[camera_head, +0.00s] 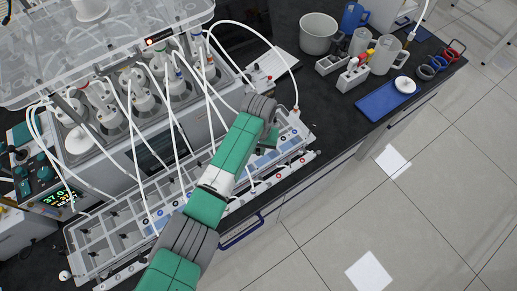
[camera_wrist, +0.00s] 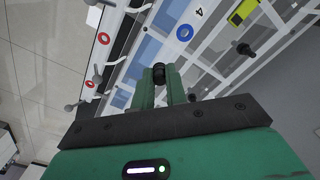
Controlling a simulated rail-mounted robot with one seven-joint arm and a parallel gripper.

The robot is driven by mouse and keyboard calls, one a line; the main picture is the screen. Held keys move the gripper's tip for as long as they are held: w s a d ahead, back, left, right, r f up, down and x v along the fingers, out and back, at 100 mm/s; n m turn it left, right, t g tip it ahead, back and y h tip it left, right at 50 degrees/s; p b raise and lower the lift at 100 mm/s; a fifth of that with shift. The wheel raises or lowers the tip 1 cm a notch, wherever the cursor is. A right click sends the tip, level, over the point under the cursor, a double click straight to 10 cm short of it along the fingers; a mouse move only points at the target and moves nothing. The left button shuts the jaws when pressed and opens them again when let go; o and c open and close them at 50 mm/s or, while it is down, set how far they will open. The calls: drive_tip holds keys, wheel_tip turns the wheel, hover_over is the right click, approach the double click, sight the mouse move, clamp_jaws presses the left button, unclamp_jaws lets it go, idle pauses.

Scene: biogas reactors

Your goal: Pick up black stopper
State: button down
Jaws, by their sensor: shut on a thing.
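In the wrist view a small black stopper (camera_wrist: 158,70) sits between the tips of the two green fingers of my gripper (camera_wrist: 161,85). The fingers are shut on it. Just beyond it are the blue and clear panels of a compartmented rack (camera_wrist: 212,55); I cannot tell whether the stopper touches the rack. A second black knob-like piece (camera_wrist: 246,49) is on the rack to the right. In the head view my gripper (camera_head: 268,146) is over the right part of the rack (camera_head: 101,239), and the stopper is hidden there.
Reactor bottles (camera_head: 141,99) with white tubes stand behind the rack, and several tubes loop down close to my arm. A white pot (camera_head: 318,33), blue tray (camera_head: 388,101) and tape rings (camera_head: 432,67) are at the upper right. The bench's front edge runs beside the rack.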

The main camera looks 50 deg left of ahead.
sight(259, 150)
drive_tip(key=shift+r, duration=0.6)
wheel_tip(259, 150, up, 3)
drive_tip(key=shift+d+f, duration=0.1)
drive_tip(key=shift+f, duration=0.1)
drive_tip(key=s+d+r+p, duration=0.1)
drive_tip(key=s+d, duration=1)
drive_tip(key=shift+s, duration=0.2)
drive_tip(key=shift+d+r+p, duration=0.1)
drive_tip(key=shift+r+p, duration=1.5)
drive_tip(key=shift+p, duration=0.85)
